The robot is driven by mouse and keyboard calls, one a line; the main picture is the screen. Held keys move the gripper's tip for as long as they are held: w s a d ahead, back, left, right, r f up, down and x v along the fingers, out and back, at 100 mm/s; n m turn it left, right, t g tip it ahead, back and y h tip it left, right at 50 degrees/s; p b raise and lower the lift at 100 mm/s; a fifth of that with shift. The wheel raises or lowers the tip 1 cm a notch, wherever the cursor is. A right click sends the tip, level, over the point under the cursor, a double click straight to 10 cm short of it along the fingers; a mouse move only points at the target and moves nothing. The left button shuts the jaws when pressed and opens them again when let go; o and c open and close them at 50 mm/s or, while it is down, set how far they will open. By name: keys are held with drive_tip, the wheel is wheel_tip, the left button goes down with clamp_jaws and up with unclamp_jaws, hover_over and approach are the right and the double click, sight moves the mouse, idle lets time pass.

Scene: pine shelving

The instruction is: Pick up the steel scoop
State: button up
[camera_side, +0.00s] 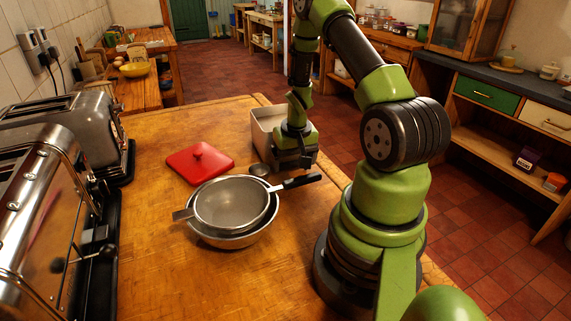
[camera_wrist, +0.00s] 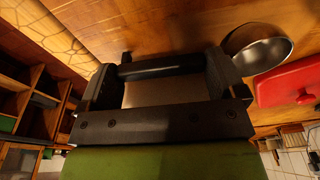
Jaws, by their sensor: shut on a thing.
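The steel scoop (camera_side: 260,169) shows in the side view as a small round metal bowl just left of my gripper (camera_side: 293,164). My gripper hides its handle there. In the wrist view the scoop's shiny bowl (camera_wrist: 262,50) is beyond the right finger. A dark handle-like bar lies across between the fingers of my gripper (camera_wrist: 160,76). My gripper is shut on the scoop, low over the table. I cannot tell whether the scoop touches the wood.
A sieve (camera_side: 228,203) with a black handle rests on a steel bowl (camera_side: 236,241) in front of my gripper. A red lid (camera_side: 187,166) lies left of the scoop. A pale container (camera_side: 262,137) stands behind. Toasters (camera_side: 88,124) line the left side of the wooden table (camera_side: 165,270).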

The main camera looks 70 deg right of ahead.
sight(293, 162)
wheel_tip(293, 162, up, 21)
drive_tip(key=w+d, duration=0.2)
drive_tip(key=d, duration=1.2)
wheel_tip(293, 162, down, 12)
drive_tip(key=w+a+g+h, duration=0.1)
drive_tip(key=w+g+h, duration=0.1)
drive_tip(key=g+h, duration=0.1)
drive_tip(key=shift+w+a+r+g+h, duration=0.2)
drive_tip(key=shift+a+g+h, duration=0.2)
drive_tip(key=shift+g, duration=0.3)
idle(0.4)
idle(0.5)
wheel_tip(293, 162, up, 9)
idle(0.8)
